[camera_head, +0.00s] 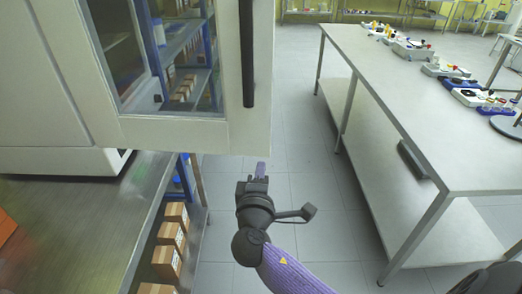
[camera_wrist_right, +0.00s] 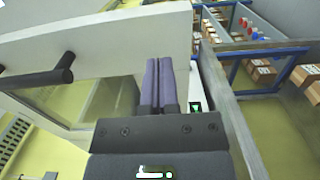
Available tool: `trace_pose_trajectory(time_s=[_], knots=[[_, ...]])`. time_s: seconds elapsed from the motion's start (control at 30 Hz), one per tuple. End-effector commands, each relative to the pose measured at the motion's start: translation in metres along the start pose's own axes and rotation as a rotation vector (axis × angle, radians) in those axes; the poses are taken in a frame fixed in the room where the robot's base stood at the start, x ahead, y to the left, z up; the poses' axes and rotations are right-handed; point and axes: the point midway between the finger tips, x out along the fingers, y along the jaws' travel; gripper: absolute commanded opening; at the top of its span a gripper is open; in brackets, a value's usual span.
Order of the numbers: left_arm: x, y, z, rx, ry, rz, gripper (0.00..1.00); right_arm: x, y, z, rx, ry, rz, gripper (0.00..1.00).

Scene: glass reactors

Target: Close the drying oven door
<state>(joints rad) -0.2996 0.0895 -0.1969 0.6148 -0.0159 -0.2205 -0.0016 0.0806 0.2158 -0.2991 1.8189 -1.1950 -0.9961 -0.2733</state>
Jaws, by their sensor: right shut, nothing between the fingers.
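The drying oven door (camera_head: 190,132) is a pale panel with a glass window and a black bar handle (camera_head: 247,55). It stands open, reaching out past the bench edge from the oven body (camera_head: 55,160) at the left. The door (camera_wrist_right: 120,42) and its handle (camera_wrist_right: 40,78) also show in the right wrist view. My right gripper (camera_head: 260,172) is just below the door's lower right corner in the head view. Its purple fingers (camera_wrist_right: 159,82) are shut and empty, close to the door panel; I cannot tell if they touch. My left gripper is not in view.
The oven stands on a metal bench (camera_head: 75,225), with cardboard boxes (camera_head: 172,235) on a shelf below. A long white table (camera_head: 415,110) with small instruments stands at the right. Tiled floor (camera_head: 310,190) lies open between them.

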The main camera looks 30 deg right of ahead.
Motion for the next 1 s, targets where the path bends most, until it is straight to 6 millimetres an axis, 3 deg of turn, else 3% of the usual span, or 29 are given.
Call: trace_pose_trajectory(time_s=[0.2, 0.33, 1.0], knots=[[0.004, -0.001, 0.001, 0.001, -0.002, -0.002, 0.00, 0.045, -0.001, 0.001, 0.000, -0.003, 0.001, 0.00], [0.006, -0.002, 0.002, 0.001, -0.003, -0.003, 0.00, 0.062, -0.001, 0.001, 0.000, -0.003, 0.000, 0.00], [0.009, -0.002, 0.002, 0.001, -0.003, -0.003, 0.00, 0.080, -0.001, 0.009, 0.000, 0.012, 0.000, 0.00]])
